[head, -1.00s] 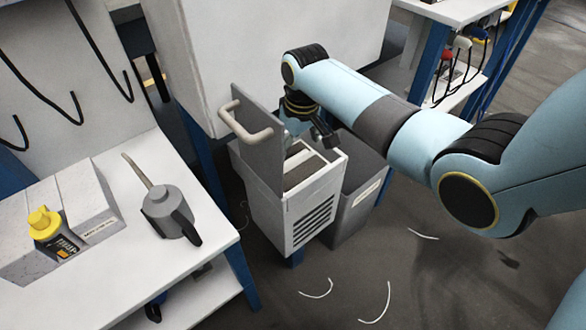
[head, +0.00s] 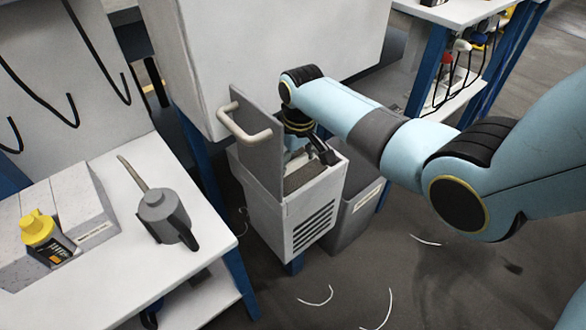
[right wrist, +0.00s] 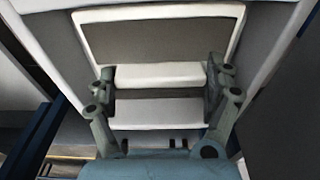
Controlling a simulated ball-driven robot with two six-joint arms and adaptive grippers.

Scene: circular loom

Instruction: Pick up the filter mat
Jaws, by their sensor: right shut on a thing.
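The grey-brown filter mat (head: 298,178) lies inside the open top of a white louvred box, in the head view. My right gripper (head: 312,160) reaches down into this opening and partly hides the mat. My left gripper is not in view.
The white box (head: 312,228) has a raised grey lid (head: 262,152) with a cream handle (head: 243,124), close to my gripper. A grey bin (head: 355,215) stands beside it. A bench at left carries a grey can (head: 165,214) and a yellow-capped bottle (head: 45,238).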

